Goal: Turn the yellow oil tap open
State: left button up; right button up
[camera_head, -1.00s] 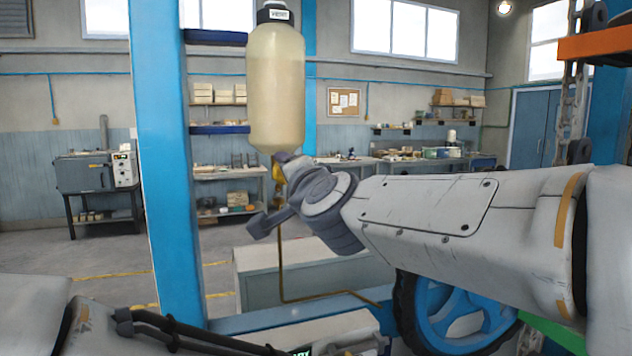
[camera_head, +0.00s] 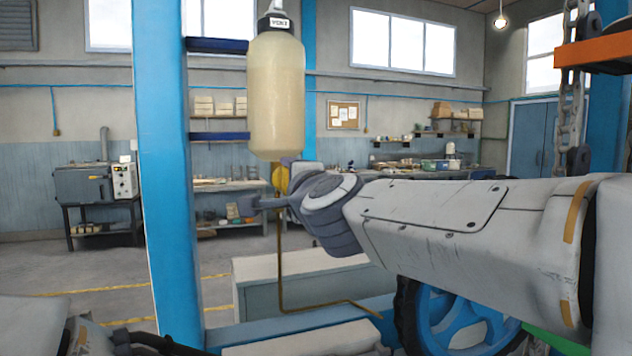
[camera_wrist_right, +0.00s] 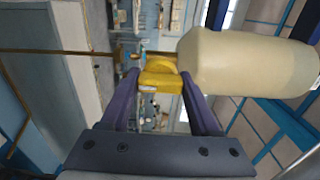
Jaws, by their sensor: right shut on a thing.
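The yellow oil tap (camera_head: 281,180) sits under a cream oil bottle (camera_head: 276,100) with a black cap, at the blue post. In the right wrist view the tap (camera_wrist_right: 162,82) is between the two dark fingers of my right gripper (camera_wrist_right: 160,90), which is shut on it. The bottle (camera_wrist_right: 240,62) lies to the right of the tap in that view. In the head view my right wrist hides part of the tap and the fingertips. My left arm shows only in part at the lower left corner; its gripper is out of view.
A blue post (camera_head: 165,150) stands left of the bottle. A thin brass pipe (camera_head: 280,270) runs down below the tap and bends right. A blue wheel (camera_head: 455,315) is below my right arm. A chain (camera_head: 572,90) hangs at the right. Benches stand far behind.

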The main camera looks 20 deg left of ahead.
jog(key=o, duration=1.4)
jog(key=shift+c, duration=0.2)
jog(key=shift+d, duration=0.1)
jog(key=v, duration=1)
jog(key=shift+s+d, duration=0.15)
